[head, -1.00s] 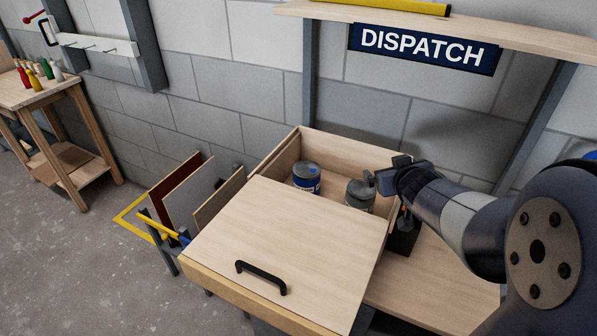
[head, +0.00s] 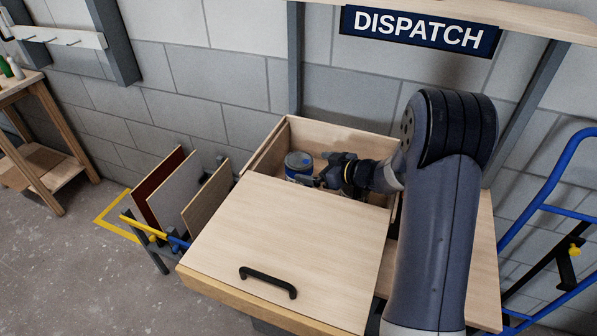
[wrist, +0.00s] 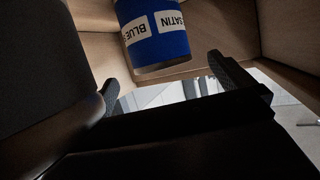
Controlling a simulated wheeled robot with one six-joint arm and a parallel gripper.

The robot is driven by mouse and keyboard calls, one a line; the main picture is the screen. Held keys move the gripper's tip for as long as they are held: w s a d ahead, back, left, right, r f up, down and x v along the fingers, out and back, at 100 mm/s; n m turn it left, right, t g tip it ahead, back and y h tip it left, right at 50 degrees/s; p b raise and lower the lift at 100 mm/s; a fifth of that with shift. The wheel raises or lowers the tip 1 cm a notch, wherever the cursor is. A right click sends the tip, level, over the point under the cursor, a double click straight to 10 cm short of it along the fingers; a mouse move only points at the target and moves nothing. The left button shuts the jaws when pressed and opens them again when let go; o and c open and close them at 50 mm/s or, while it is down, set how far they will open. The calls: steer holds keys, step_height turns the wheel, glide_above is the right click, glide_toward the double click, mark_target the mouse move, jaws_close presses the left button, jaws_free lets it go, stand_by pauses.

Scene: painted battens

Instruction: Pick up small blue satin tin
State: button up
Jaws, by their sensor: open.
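The blue satin tin (head: 298,163) stands in the open back part of a wooden box (head: 345,136). It has a blue lid spot and a blue label; in the wrist view the tin (wrist: 155,38) shows "BLUE" and "SATIN" upside down. My gripper (head: 318,178) is down inside the box, just right of the tin. In the wrist view my gripper (wrist: 163,78) is open, its two fingers spread either side of the tin's line, with the tin beyond them. Nothing is seen held, and I cannot tell whether a finger touches the tin.
A wooden lid (head: 290,240) with a black handle (head: 268,282) covers the box's front. Upright panels (head: 180,190) stand at the left. A blue hand-truck frame (head: 545,200) is at the right. A dark shape fills the left of the wrist view.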

mark_target(305, 163)
steer(key=shift+p+x, duration=0.6)
steer(key=shift+x, duration=2.9)
steer(key=shift+r, duration=0.2)
steer(key=shift+c, duration=0.3)
steer(key=c, duration=1.3)
steer(key=shift+c, duration=0.2)
steer(key=shift+r, duration=0.15)
